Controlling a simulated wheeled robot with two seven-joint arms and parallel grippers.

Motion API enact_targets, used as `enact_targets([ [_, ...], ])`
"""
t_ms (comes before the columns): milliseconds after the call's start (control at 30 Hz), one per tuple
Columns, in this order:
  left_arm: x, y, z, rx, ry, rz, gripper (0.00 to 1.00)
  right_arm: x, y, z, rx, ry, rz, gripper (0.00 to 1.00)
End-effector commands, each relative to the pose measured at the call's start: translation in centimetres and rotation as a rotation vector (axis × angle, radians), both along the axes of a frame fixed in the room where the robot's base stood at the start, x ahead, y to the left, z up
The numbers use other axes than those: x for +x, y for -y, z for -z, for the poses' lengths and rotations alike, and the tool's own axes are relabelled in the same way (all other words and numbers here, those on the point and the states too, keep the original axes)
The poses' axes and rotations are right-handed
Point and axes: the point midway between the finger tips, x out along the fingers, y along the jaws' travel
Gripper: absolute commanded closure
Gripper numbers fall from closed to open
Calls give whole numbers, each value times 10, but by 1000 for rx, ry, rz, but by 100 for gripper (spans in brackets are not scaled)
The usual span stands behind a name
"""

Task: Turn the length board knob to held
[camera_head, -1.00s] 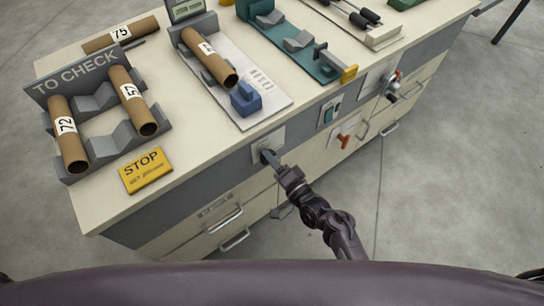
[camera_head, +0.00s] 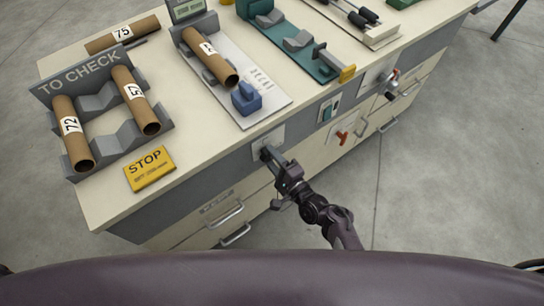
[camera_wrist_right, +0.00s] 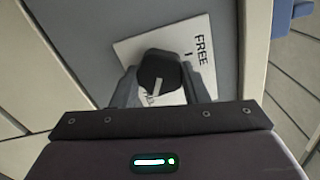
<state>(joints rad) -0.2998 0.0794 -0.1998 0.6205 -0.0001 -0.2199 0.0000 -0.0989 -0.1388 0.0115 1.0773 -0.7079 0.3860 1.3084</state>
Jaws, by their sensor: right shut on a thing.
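The length board knob (camera_wrist_right: 158,72) is a dark round knob with a pale pointer line, on a white plate (camera_wrist_right: 132,48) that reads FREE. More lettering on the plate, below the knob, is partly hidden and hard to read. The pointer line slants down toward that lower lettering, away from FREE. My right gripper (camera_wrist_right: 160,88) is shut on the knob, one finger on each side. In the head view my right gripper (camera_head: 270,157) reaches the plate on the grey front panel and hides most of the knob. My left gripper is not in view.
Above on the bench is the length board (camera_head: 268,110) with a cardboard tube (camera_head: 212,62) and a blue block (camera_head: 246,97). A yellow STOP sign (camera_head: 149,168) lies near the edge. A red handle (camera_head: 342,137) and drawers (camera_head: 226,216) are on the front.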

Motion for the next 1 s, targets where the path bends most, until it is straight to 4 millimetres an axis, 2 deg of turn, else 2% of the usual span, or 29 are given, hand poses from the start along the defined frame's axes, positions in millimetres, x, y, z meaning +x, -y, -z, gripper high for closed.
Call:
enact_targets([
  [333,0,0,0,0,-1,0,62,-1,0,1,5,-7,-1,82],
  [367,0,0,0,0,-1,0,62,-1,0,1,5,-7,-1,57],
  [500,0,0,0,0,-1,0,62,-1,0,1,4,-5,0,39],
  [833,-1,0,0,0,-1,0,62,-3,2,1,3,-3,1,38],
  [1000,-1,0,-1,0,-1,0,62,-21,16,1,1,-6,1,38],
])
